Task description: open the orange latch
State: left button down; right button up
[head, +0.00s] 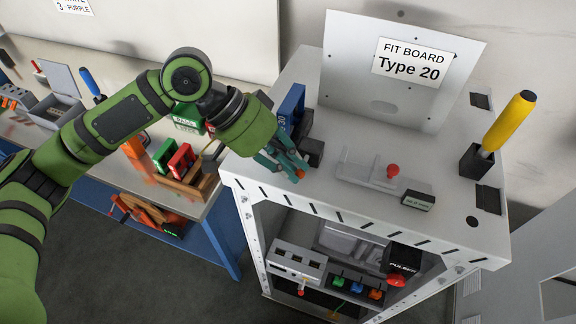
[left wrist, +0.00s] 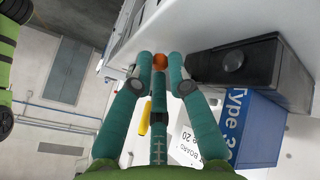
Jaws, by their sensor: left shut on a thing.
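The orange latch (head: 300,174) shows as a small orange end at the left part of the white bench top in the head view. In the left wrist view the orange piece (left wrist: 160,62) sits between my fingertips. My left gripper (head: 295,168), with teal fingers, is shut on it; the fingers also show in the left wrist view (left wrist: 161,68). The fingers hide most of the latch, so I cannot tell its position. A black block (left wrist: 235,65) stands right beside the fingers, with a blue "Type 30" plate (left wrist: 255,130) by it. My right gripper is not in view.
The bench top (head: 340,125) bears a white "Fit Board Type 20" panel (head: 400,70), a red-knobbed fixture (head: 385,180) and a yellow-handled lever (head: 508,122). Coloured buttons sit on the shelf below. A side table (head: 215,72) with blocks and tools stands left.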

pick_arm(q)
jog(key=g, duration=0.2)
jog(key=r+n, duration=0.1)
jog(key=shift+w+d+g+y, duration=0.25)
jog(key=shift+w+g+y, duration=0.05)
jog(key=shift+g+y, duration=0.1)
jog(key=shift+w+r+n+g+y, duration=0.3)
jog(key=shift+n+g, duration=0.2)
jog(key=shift+g, duration=0.4)
jog(key=c, duration=1.6)
grip_release()
jog(key=shift+o, duration=0.7)
jog(key=shift+d, duration=0.15)
jog(key=shift+w, duration=0.1)
jog(key=v, duration=1.2)
